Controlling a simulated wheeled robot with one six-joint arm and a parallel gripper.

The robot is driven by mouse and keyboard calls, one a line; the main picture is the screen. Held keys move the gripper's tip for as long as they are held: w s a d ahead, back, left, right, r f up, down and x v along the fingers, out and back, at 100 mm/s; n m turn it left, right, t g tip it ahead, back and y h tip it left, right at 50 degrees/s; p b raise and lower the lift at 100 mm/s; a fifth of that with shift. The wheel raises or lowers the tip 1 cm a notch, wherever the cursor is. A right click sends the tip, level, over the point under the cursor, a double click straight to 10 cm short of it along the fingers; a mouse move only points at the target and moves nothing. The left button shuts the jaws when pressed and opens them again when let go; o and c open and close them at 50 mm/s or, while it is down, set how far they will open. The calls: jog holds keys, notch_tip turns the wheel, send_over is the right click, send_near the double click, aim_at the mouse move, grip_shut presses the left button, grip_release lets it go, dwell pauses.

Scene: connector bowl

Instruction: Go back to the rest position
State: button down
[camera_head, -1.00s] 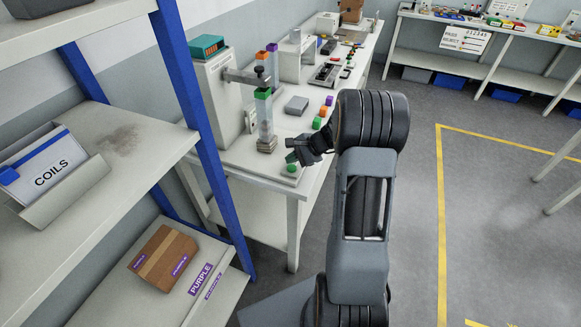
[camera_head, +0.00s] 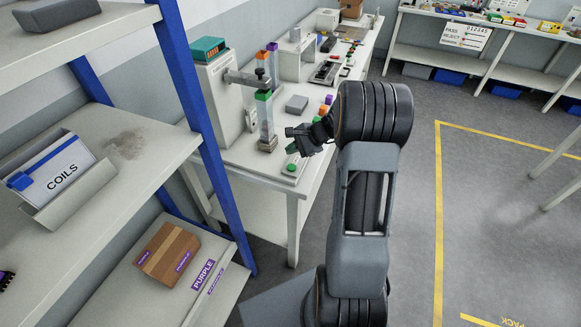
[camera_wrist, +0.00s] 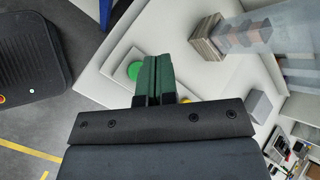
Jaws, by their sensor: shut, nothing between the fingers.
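My gripper (camera_head: 294,141) is at the left of my arm in the head view, above the front end of the white workbench (camera_head: 240,152). In the wrist view its green fingers (camera_wrist: 153,78) are together with nothing between them. A green round button (camera_wrist: 135,70) on a pale plate lies just beyond the fingertips; in the head view it shows below the gripper (camera_head: 291,168). I cannot tell the exact height of the fingers above the bench.
A clear column (camera_head: 265,118) with a green top stands on a small block stack (camera_head: 267,144), left of my gripper. A grey block (camera_head: 297,103) lies behind. A shelf rack with a blue post (camera_head: 205,130) stands at left. The floor at right (camera_head: 490,220) is clear.

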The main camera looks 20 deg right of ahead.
dwell(0.3)
jog(key=s, duration=0.1)
jog(key=s+f+n+g, duration=0.1)
jog(key=s, duration=0.1)
jog(key=s+f+n+g, duration=0.1)
jog(key=shift+s+a+f+h, duration=0.1)
jog(key=shift+s+a+h, duration=0.1)
jog(key=shift+h, duration=0.2)
jog(key=s+a+r+n+h, duration=0.3)
jog(key=s+a+r+n, duration=0.2)
jog(key=s+r+n, duration=0.2)
jog(key=s+a+r+n+t+h, duration=0.1)
jog(key=s+a+r+n+h, duration=0.2)
jog(key=s, duration=0.7)
notch_tip(320, 180, up, 5)
jog(key=a+n, duration=0.2)
jog(key=n, duration=0.2)
jog(key=shift+a+h, duration=0.3)
jog(key=shift+s, duration=0.1)
